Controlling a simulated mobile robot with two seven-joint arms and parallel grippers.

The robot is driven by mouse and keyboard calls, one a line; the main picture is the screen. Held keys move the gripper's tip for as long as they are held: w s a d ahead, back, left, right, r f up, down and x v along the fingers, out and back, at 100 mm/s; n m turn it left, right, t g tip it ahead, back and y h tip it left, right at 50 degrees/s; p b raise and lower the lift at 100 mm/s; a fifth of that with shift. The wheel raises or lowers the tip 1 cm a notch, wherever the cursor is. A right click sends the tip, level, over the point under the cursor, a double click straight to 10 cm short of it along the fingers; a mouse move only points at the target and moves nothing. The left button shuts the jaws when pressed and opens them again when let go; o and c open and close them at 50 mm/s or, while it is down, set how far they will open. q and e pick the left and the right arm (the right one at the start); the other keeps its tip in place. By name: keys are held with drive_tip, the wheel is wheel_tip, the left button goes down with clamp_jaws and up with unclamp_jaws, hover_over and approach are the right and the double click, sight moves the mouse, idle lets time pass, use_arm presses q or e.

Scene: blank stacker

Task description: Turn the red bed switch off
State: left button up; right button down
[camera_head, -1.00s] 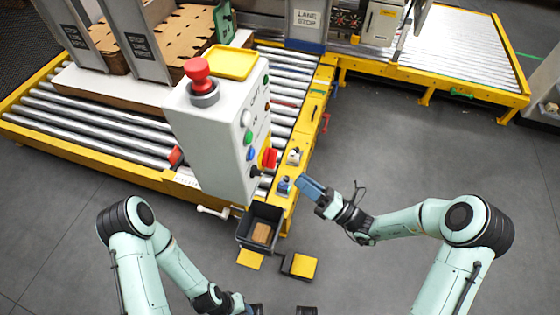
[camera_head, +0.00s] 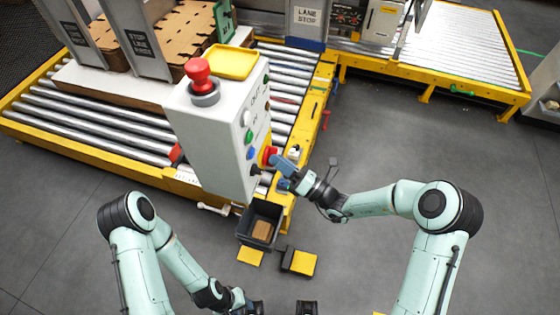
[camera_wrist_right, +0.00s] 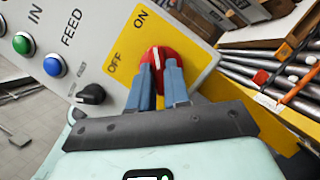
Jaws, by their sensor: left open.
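The red bed switch (camera_wrist_right: 161,62) is a round red knob on a yellow plate (camera_wrist_right: 200,58) with OFF and ON labels. Its pale mark points roughly toward ON. In the head view the switch (camera_head: 268,155) sits low on the side of a white control box (camera_head: 215,135). My right gripper (camera_wrist_right: 159,72) is at the knob, its two blue fingers a small gap apart in front of it. I cannot tell whether they press on it; they hide its lower part. In the head view the right gripper (camera_head: 282,165) meets the box side. My left gripper (camera_head: 281,309) is open and empty at the bottom edge.
Beside the switch are a black knob (camera_wrist_right: 91,94), a blue button (camera_wrist_right: 55,66) and a green button (camera_wrist_right: 22,43). A red mushroom button (camera_head: 198,75) tops the box. A roller conveyor (camera_head: 90,125) runs behind; a dark bin (camera_head: 262,225) is below.

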use_arm(q)
drive_tip(key=shift+f, duration=0.15)
use_arm(e)
drive_tip(key=shift+f, duration=0.1)
use_arm(q)
wheel_tip(320, 180, down, 9)
drive_tip(key=w+b, duration=0.1)
drive_tip(key=b, duration=0.9)
drive_tip(key=shift+t+b, duration=0.3)
drive_tip(key=shift+t, duration=0.1)
use_arm(e)
drive_tip(key=n+g+y, duration=0.1)
drive_tip(key=n+g, duration=0.2)
drive_tip(key=n, duration=0.5)
drive_tip(key=n+g+y, duration=0.1)
drive_tip(key=n+g, duration=0.3)
drive_tip(key=n, duration=0.5)
drive_tip(key=w+n+g+y, duration=0.1)
drive_tip(key=n+g, duration=0.3)
drive_tip(key=n, duration=0.4)
drive_tip(key=shift+w+d+y, duration=0.1)
drive_tip(key=shift+d+y, duration=0.1)
drive_tip(key=shift+y, duration=0.1)
use_arm(q)
drive_tip(key=shift+w, duration=0.1)
use_arm(e)
drive_tip(key=shift+n, duration=0.4)
drive_tip(key=c, duration=1.1)
unclamp_jaws()
drive_tip(key=shift+d, duration=0.15)
